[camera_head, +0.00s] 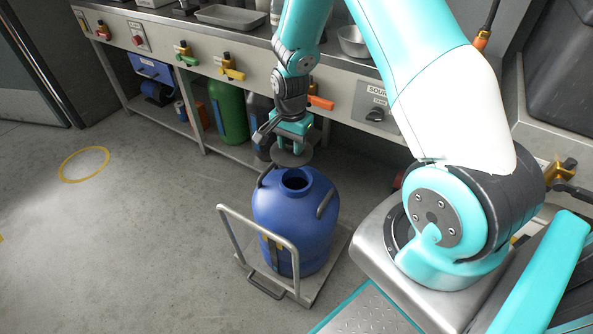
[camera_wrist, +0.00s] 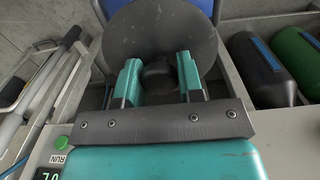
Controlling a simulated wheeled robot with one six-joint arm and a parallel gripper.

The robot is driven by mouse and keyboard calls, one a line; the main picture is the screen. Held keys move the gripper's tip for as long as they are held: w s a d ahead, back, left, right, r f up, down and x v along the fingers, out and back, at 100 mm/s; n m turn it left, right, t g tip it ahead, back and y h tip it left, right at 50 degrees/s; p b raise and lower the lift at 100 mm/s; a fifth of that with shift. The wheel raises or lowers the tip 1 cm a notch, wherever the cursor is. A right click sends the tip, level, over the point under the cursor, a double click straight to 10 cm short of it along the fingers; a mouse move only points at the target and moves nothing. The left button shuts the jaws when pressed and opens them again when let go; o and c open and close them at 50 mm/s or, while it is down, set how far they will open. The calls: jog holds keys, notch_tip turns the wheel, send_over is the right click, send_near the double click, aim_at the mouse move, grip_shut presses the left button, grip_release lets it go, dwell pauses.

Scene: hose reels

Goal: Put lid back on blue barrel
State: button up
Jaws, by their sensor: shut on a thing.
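The blue barrel (camera_head: 293,222) stands upright on a low metal cart, and its dark round mouth (camera_head: 295,181) is open at the top. My gripper (camera_head: 291,146) is above and just behind the mouth. It is shut on the knob of the dark grey round lid (camera_head: 291,157), which hangs apart from the mouth. In the wrist view, the two teal fingers (camera_wrist: 158,82) close on the black knob, and the lid (camera_wrist: 140,38) spreads out beyond them. A bit of blue from the barrel shows past the lid's edge. The lid hides the barrel's mouth there.
The cart (camera_head: 317,283) has a raised metal handle at the front left. Behind is a steel counter (camera_head: 222,58) with coloured valves and a lower shelf holding a green cylinder (camera_head: 229,112) and a dark one. The floor to the left is clear around a yellow ring (camera_head: 84,164).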

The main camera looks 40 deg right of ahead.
jog(key=f+m+b, duration=0.1)
jog(key=f, duration=0.1)
jog(key=d+f+m+b, duration=0.1)
jog(key=shift+d+f+m, duration=0.2)
jog(key=shift+f+m, duration=0.15)
jog(key=shift+m, duration=0.05)
notch_tip(320, 180, down, 6)
jog(key=b, duration=0.4)
jog(key=shift+b, duration=0.4)
jog(key=shift+s+p, duration=0.1)
jog(key=shift+p, duration=0.4)
dwell(0.5)
jog(key=shift+a+f, duration=0.1)
jog(key=shift+f, duration=0.05)
dwell(0.7)
jog(key=shift+p, duration=0.3)
dwell(0.7)
jog(key=o, duration=1.5)
